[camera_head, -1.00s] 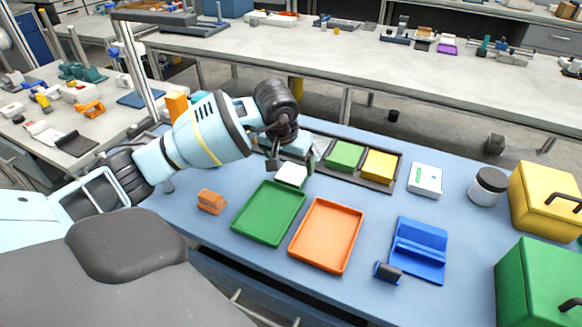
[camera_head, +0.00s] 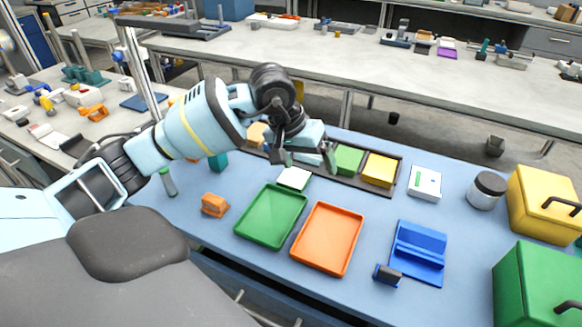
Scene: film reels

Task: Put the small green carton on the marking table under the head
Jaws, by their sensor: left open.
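The small green carton (camera_head: 348,159) sits in a long dark tray (camera_head: 393,190), just left of a yellow carton (camera_head: 379,169). My left gripper (camera_head: 309,158) is open and empty, close to the left of the green carton, with its fingers over the dark tray. I cannot tell its height above the tray. A white square plate (camera_head: 294,178) lies in front of the gripper. I cannot tell whether it is the marking table; no marking head shows clearly, and my arm hides the area behind it. My right gripper is not in view.
Green (camera_head: 270,217) and orange trays (camera_head: 327,238) lie in front. An orange block (camera_head: 214,204) is at left. A blue stand (camera_head: 419,251), white box (camera_head: 425,182), lidded jar (camera_head: 487,189), yellow case (camera_head: 546,204) and green case (camera_head: 537,284) are at right.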

